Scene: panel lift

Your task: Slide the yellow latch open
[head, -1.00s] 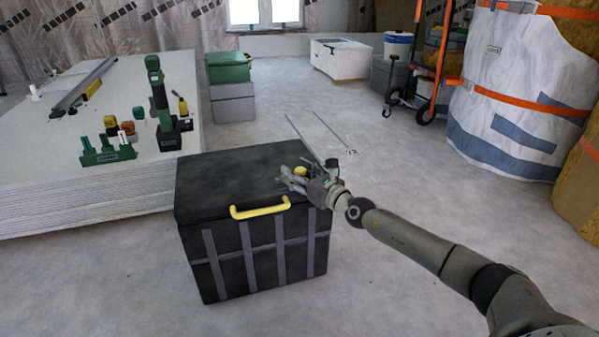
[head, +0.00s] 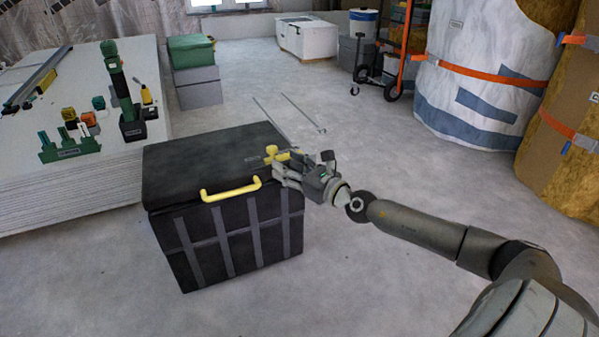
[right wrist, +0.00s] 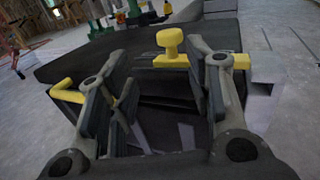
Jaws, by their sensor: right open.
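The yellow latch (head: 274,154) sits on top of the black box (head: 205,160), near the right edge of its lid. In the right wrist view the latch shows a round knob (right wrist: 171,42) on a short yellow bar. My right gripper (head: 287,172) is open and empty at the box's right front corner, close beside the latch. In the right wrist view the knob appears beyond and between the two spread fingers (right wrist: 163,82). I cannot tell whether a finger touches the latch. My left gripper is not in view.
A yellow handle (head: 230,191) is on the box's front edge, left of my gripper. A stack of panels (head: 70,185) with tools stands at the left. Two thin rods (head: 303,113) lie on the floor behind the box.

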